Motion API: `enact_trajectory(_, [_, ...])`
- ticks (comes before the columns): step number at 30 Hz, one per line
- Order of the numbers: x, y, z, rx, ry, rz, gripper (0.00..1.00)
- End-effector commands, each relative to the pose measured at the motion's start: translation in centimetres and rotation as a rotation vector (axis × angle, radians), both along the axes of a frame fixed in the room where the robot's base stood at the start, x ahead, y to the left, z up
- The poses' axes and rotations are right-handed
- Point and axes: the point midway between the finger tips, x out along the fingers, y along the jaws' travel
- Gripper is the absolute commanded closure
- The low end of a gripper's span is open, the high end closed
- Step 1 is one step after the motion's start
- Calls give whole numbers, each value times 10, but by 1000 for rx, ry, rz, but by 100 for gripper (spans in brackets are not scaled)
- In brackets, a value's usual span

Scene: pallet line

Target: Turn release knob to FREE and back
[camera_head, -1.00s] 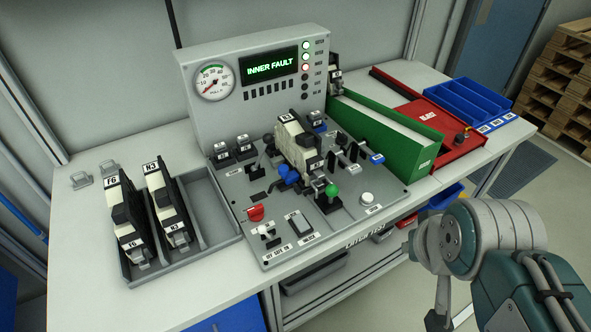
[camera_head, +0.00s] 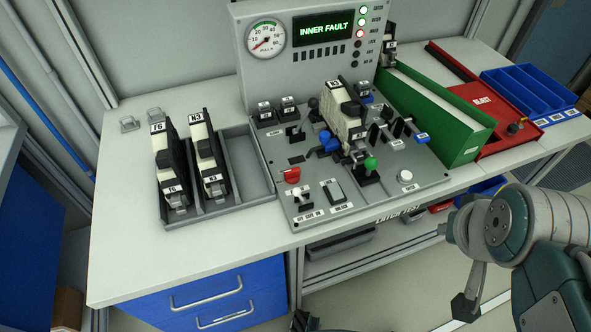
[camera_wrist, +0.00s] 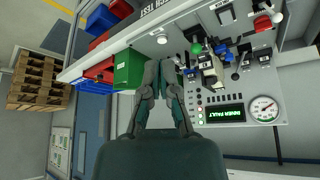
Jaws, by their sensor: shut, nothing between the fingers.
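The control panel (camera_head: 262,150) stands on the bench with a red knob (camera_head: 292,175) at its left front; the knob's label is too small to read, so I cannot tell whether it is the release knob. The red knob also shows in the wrist view (camera_wrist: 262,23). A green-topped lever (camera_head: 370,164) and blue handles (camera_head: 328,142) are to its right. The display (camera_head: 323,27) reads INNER FAULT. My gripper (camera_wrist: 162,62) is shut and empty in the wrist view, apart from the panel controls. In the head view only my arm shows clearly, at lower right.
A grey tray (camera_head: 245,165) left of the panel holds two upright labelled modules (camera_head: 170,170). A green bin (camera_head: 450,120), a red tray (camera_head: 485,108) and a blue bin (camera_head: 530,90) stand to the right. The bench's left part (camera_head: 125,220) is clear.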

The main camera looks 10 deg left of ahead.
Motion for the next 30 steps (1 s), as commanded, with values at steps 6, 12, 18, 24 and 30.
enact_trajectory(6, [0,0,0,0,0,0,100])
enact_trajectory(12, [0,0,0,0,0,0,100])
enact_trajectory(18, [5,3,3,0,9,13,29])
enact_trajectory(24, [33,19,11,-3,61,71,3])
enact_trajectory(30, [66,40,17,-8,115,136,3])
